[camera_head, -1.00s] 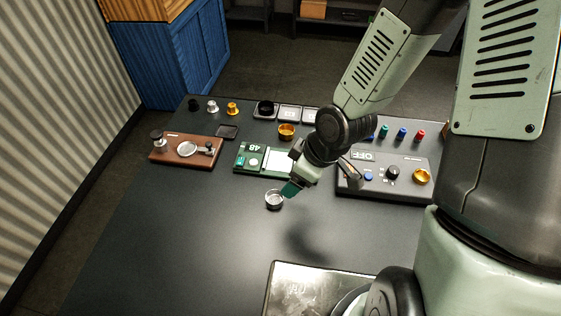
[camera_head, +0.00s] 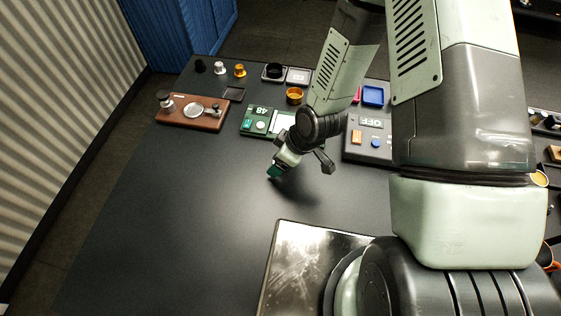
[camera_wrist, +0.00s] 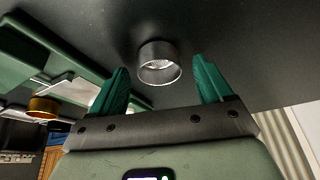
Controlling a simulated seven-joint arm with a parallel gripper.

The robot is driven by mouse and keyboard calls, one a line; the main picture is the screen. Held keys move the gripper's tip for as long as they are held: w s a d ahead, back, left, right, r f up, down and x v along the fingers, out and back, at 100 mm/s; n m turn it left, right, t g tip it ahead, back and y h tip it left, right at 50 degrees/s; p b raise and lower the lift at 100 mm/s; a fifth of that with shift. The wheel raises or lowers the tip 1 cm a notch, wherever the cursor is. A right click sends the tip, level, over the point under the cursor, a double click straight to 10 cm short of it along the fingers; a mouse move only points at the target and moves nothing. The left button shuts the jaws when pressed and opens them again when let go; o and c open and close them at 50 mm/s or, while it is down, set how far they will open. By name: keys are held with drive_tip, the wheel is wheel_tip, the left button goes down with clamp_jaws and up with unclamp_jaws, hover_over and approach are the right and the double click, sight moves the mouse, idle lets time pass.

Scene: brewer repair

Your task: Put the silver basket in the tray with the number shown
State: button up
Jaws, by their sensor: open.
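The silver basket (camera_wrist: 158,63), a small round metal cup, is on the dark table in the wrist view. It lies between and slightly beyond the green fingertips, with no clear contact. In the head view my gripper (camera_head: 274,172) is low over the table and hides the basket. My gripper is open and empty. A green device (camera_head: 262,121) shows digits like 48, upside down in the picture. At the back, one tray (camera_head: 273,72) holds a black basket, and another tray (camera_head: 298,76) beside it has a pale plate. Their numbers are too small to read.
A gold basket (camera_head: 294,95) stands behind the green device. A brown wooden board (camera_head: 192,113) is at the left. A grey control box (camera_head: 368,139) marked OFF and a blue tray (camera_head: 373,96) are right. The front left table is clear.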

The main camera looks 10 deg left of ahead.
drive_tip(key=shift+f, duration=0.1)
drive_tip(key=c, duration=1.2)
